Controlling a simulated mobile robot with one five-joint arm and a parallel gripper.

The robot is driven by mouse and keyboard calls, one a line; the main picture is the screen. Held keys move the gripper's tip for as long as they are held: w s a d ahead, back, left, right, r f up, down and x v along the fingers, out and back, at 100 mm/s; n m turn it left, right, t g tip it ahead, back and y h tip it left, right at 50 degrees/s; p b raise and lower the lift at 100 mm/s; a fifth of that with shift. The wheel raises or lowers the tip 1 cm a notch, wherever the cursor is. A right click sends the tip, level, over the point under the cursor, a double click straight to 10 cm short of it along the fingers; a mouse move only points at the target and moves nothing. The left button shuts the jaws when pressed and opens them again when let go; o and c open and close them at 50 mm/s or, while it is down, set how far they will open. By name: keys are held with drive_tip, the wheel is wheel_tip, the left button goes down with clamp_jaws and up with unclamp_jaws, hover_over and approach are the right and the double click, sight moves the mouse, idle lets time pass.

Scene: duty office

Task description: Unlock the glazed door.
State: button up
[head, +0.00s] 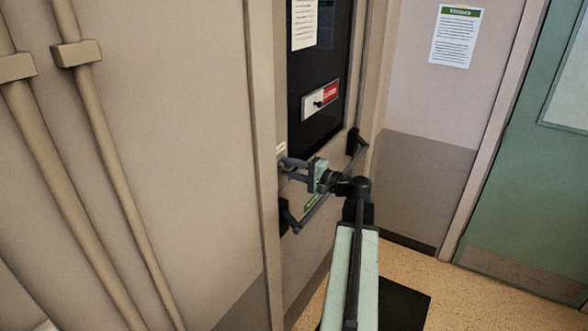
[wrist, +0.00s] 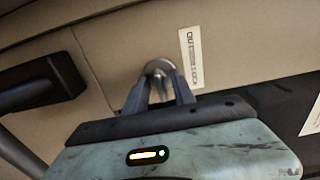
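The glazed door (head: 308,232) has a dark glass pane (head: 312,62) and stands in a beige frame at the centre of the head view. In the wrist view, a round silver lock turn (wrist: 158,67) sits on the door beside a white printed label (wrist: 190,58). My gripper (head: 284,165) reaches to the door's left edge. In the wrist view, its two fingertips (wrist: 160,80) are at the turn, one on each side of it. I cannot tell whether they press on it. In the head view the turn is hidden by my gripper.
A push bar (head: 318,208) with black end brackets crosses the door close to my gripper; one bracket (wrist: 45,85) shows in the wrist view. Pipes (head: 112,180) run down the left wall. A green door (head: 525,165) stands at right. A dark mat (head: 404,306) lies on the floor.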

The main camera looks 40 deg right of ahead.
drive_tip(key=shift+w, duration=0.1)
clamp_jaws()
drive_tip(key=n, duration=0.6)
drive_tip(key=shift+n, duration=0.6)
drive_tip(key=n, duration=0.5)
drive_tip(key=shift+n, duration=0.3)
drive_tip(key=n, duration=0.5)
drive_tip(key=shift+n, duration=0.4)
unclamp_jaws()
